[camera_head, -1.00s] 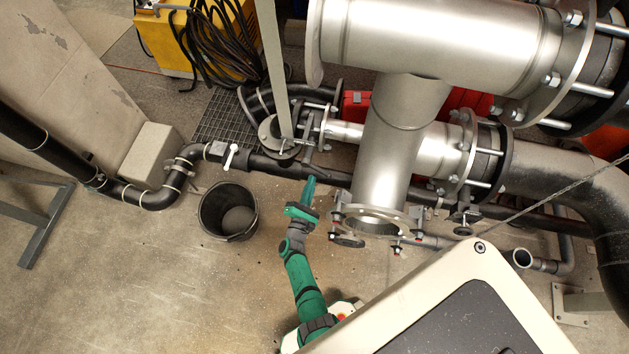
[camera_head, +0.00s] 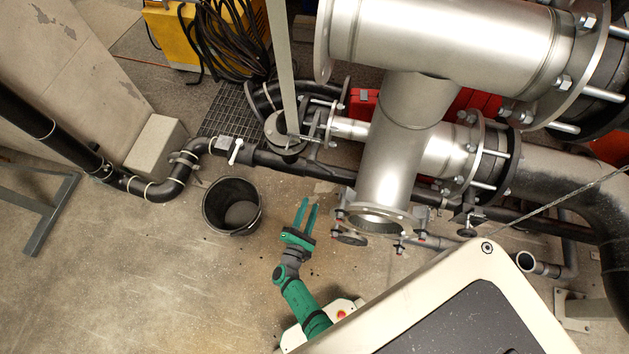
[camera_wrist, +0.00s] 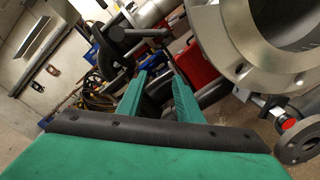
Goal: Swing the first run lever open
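My gripper (camera_head: 308,204) is open and empty, its two green fingers apart over the floor just in front of the black pipe run (camera_head: 290,164). In the wrist view, its fingers (camera_wrist: 160,76) point toward a dark bar-shaped handle (camera_wrist: 138,33), which lies beyond the tips and apart from them. A white-handled lever (camera_head: 236,151) sits on the black pipe farther left, above the bucket, with its handle across the pipe. I cannot tell which of these handles is the first run lever.
A black bucket (camera_head: 232,205) stands left of my gripper. A large steel flanged pipe (camera_head: 390,165) hangs close on the right, with small red-tipped fittings below its flange. A grey upright post (camera_head: 283,70) rises behind the black pipe. The floor at lower left is clear.

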